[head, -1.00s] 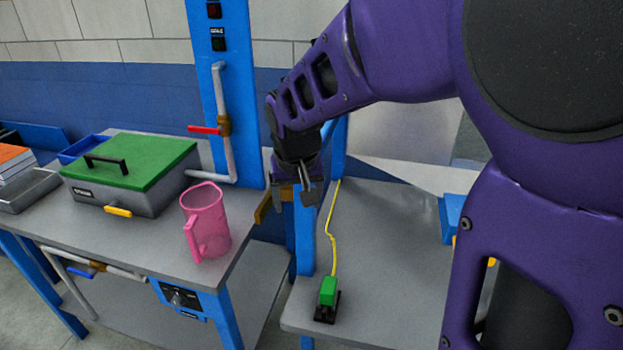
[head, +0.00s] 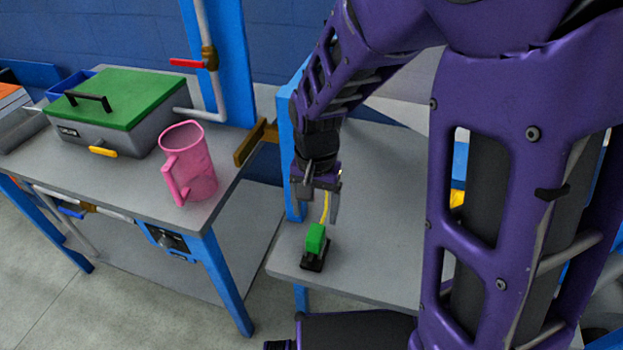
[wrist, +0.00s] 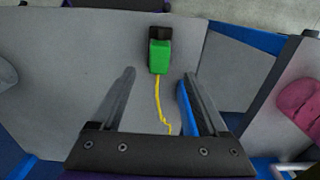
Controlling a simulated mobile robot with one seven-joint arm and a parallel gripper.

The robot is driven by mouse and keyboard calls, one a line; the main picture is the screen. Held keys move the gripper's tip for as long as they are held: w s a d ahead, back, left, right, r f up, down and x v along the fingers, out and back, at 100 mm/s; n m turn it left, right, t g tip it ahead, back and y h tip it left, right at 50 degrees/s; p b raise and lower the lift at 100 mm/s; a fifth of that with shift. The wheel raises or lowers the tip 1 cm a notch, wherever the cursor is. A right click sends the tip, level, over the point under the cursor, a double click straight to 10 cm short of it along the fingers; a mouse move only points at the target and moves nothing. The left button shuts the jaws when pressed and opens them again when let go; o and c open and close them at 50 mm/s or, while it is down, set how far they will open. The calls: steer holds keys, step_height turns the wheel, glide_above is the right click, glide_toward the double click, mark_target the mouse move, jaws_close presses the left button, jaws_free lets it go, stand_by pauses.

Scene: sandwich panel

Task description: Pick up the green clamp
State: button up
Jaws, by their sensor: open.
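The green clamp (head: 315,241) has a green block on a black base and sits on the grey table near its front left corner. A yellow cord runs back from it. In the wrist view the green clamp (wrist: 159,56) lies beyond the fingertips, roughly in line with the gap between them. My gripper (head: 320,207) is open and empty, pointing down above and just behind the clamp, apart from it. In the wrist view my gripper (wrist: 158,75) shows both fingers spread, with the yellow cord between them.
A pink pitcher (head: 188,165) stands on the workbench (head: 130,185) to the left, beside a grey box with a green lid (head: 120,98). A blue post (head: 291,150) rises at the table's left edge. The grey table (head: 385,190) is mostly clear around the clamp.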

mark_target(316, 233)
step_height(316, 233, down, 9)
steer(key=shift+w+d+f+b, duration=0.1)
steer(key=shift+b, duration=0.9)
jaws_close()
